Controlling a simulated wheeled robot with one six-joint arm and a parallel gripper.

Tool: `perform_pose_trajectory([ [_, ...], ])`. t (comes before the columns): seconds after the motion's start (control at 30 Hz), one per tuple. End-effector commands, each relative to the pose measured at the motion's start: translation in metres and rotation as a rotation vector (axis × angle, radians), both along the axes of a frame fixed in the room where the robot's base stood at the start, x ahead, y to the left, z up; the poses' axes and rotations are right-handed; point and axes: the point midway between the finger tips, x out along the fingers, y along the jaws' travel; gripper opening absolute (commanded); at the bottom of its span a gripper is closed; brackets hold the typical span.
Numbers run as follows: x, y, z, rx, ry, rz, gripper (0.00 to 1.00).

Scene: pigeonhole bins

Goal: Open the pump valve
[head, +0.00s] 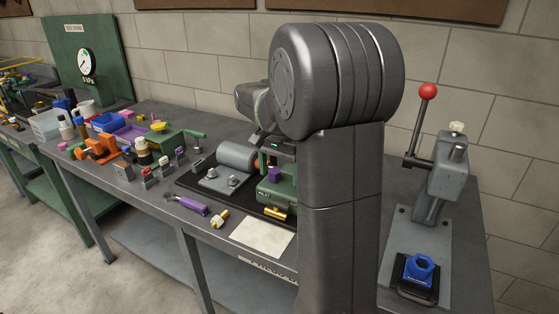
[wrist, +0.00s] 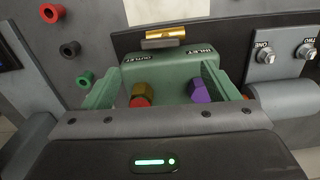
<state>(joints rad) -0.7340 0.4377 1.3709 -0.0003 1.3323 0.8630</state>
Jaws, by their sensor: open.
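A green pump block (wrist: 178,68) marked INLET and OUTLET lies below my gripper in the wrist view. It also shows in the head view (head: 275,195), partly behind my arm. On it are a purple knob (wrist: 199,91) and a red and olive knob (wrist: 141,96). A brass cylinder (wrist: 163,38) lies along the block's edge. I cannot tell which of these is the valve. My gripper (wrist: 160,75) is open, with a green finger at each side of the block and the knobs between them. I cannot tell whether it touches anything.
A grey motor cylinder (head: 238,155) and a plate with two switches (head: 220,180) stand beside the pump. A purple-handled tool (head: 188,205) and a brass fitting (head: 220,218) lie in front. A press with a red-knobbed lever (head: 427,92) stands at right. Clutter fills the left bench.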

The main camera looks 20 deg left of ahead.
Motion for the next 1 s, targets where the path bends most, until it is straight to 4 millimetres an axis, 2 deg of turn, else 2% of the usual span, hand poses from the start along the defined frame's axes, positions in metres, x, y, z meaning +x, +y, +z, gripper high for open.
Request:
perform_pose_trajectory([
  [0.13, 0.000, 0.000, 0.024, 0.002, -0.002, 0.000, 0.81],
  [0.33, 0.000, 0.000, 0.037, 0.000, 0.000, 0.000, 0.81],
  [0.83, 0.000, 0.000, 0.037, -0.001, 0.001, 0.000, 0.81],
  [1.0, 0.000, 0.000, 0.025, -0.002, 0.001, 0.000, 0.81],
])
